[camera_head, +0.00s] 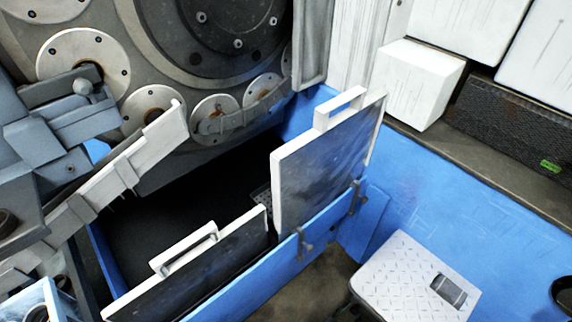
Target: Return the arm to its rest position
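Neither gripper shows clearly. A small dark, rounded part (564,297) is cut off by the right edge of the head view, low down. It may belong to my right gripper, but too little shows to tell. No fingertips can be made out, and I see nothing held. My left gripper is not recognisable in the view.
The grinder (240,50) with round flanges fills the upper left. Two white-framed panels with handles, one upright (325,165) and one lower (215,268), stand along a blue wall (300,255). A treadplate step (405,280) is lower right. White boxes (415,85) line a ledge.

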